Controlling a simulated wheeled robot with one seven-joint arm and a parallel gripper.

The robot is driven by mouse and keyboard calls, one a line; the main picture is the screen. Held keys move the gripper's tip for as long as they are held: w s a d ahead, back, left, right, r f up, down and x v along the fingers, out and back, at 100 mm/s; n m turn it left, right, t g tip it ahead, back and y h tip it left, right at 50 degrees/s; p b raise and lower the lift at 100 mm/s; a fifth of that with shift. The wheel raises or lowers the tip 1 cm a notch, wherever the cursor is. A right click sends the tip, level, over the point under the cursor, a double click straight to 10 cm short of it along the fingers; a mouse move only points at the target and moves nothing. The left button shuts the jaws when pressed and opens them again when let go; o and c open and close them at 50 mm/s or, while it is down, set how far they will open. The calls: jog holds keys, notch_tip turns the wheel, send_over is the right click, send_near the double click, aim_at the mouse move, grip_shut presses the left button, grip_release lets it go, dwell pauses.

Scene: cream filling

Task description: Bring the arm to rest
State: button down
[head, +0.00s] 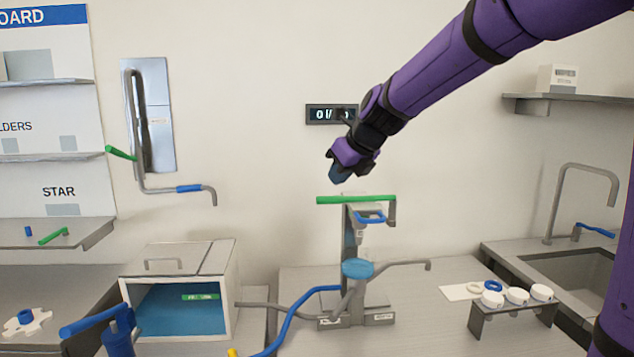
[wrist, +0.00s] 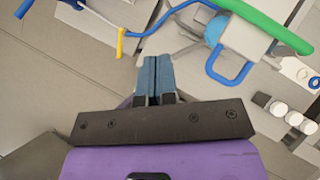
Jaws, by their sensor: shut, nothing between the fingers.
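My gripper (head: 338,175) hangs at the end of my raised purple arm, in front of the back wall and above the filling machine. In the wrist view its two blue fingers (wrist: 155,62) are pressed together with nothing between them. The filling machine (head: 350,245) stands below on the counter, with a green lever (head: 356,199) across its top and a round blue part (head: 357,268) at its middle. The gripper is apart from the lever. The green lever also shows in the wrist view (wrist: 265,25).
A white box with a blue interior (head: 183,308) stands to the left, and a blue hose (head: 290,318) crosses the counter. A rack of white-capped jars (head: 515,297) stands right, before the sink (head: 575,275). A wall pipe (head: 135,130) and a digital display (head: 318,114) are behind.

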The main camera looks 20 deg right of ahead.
jog(key=s+d+f+n+g+h, duration=0.1)
jog(key=s+d+n, duration=0.1)
jog(key=s+n, duration=1.3)
jog(key=s+d+f+n+g+h, duration=0.1)
jog(key=s+d+f+n+h, duration=0.1)
jog(key=s+n, duration=1.4)
jog(key=shift+s+f, duration=0.3)
jog(key=shift+s, duration=0.45)
